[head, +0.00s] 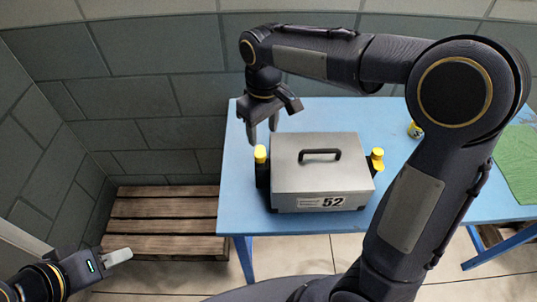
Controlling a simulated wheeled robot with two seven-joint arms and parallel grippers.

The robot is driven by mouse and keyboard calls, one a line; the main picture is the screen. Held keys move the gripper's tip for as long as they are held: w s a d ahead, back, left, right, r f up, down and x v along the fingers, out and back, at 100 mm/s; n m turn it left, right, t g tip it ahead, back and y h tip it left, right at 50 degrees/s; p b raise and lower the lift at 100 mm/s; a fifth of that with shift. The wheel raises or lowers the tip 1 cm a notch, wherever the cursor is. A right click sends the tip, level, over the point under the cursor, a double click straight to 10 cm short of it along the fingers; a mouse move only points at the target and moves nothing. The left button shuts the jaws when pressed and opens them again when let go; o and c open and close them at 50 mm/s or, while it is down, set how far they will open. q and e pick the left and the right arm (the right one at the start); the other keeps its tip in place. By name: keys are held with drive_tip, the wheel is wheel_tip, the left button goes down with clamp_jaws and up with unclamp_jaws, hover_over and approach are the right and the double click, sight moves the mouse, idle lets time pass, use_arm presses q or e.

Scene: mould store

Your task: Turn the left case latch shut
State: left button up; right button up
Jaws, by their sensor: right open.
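A grey metal case (322,170) with a dark top handle and a label "52" stands on the blue table. The left case latch (260,155) has a yellow knob on a black mount at the case's left side. A matching right latch (377,154) is at the right side. My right gripper (263,134) is open and empty, with its fingers pointing down above and just behind the left latch, apart from it in the picture. My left gripper (121,256) is low at the left, away from the table; its fingers overlap, so its opening is unclear.
A small yellow-topped item (415,130) stands on the blue table (240,215) behind my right arm. A green mat (518,165) lies at the far right. A wooden pallet (160,225) is on the floor left of the table. A block wall stands behind.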

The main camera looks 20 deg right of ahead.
sight(260, 153)
drive_tip(key=shift+w+a+f, duration=0.3)
drive_tip(key=shift+a+f, duration=0.1)
drive_tip(key=shift+f, duration=0.2)
wheel_tip(260, 153, down, 7)
drive_tip(key=shift+f, duration=0.1)
drive_tip(key=c, duration=1)
